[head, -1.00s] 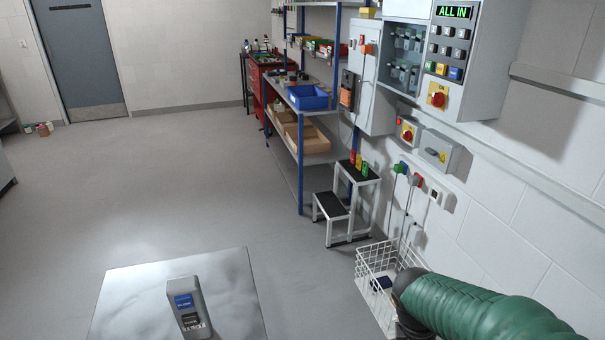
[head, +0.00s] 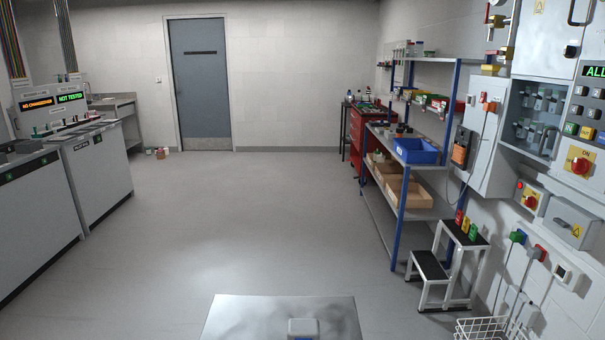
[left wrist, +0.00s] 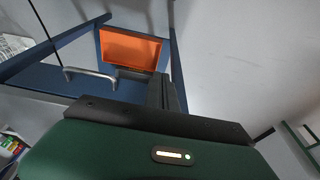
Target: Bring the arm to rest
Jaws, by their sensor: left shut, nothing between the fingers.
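My left gripper (left wrist: 168,92) shows in the left wrist view as dark fingers, closed together with nothing between them, beyond a green housing with a black plate. An orange bin (left wrist: 130,50) in a blue frame (left wrist: 40,80) lies beyond the fingers, with a silver handle (left wrist: 90,75) at its left. How far the fingers are from these is hard to tell. Neither gripper shows in the head view now.
In the head view, a blue-post shelf (head: 398,215), a step stool (head: 430,268), wall panels (head: 483,150) and a white wire basket (head: 490,328) line the right side. Grey machines (head: 95,175) stand at left. The middle floor (head: 240,220) is clear up to the blue-grey door (head: 200,85).

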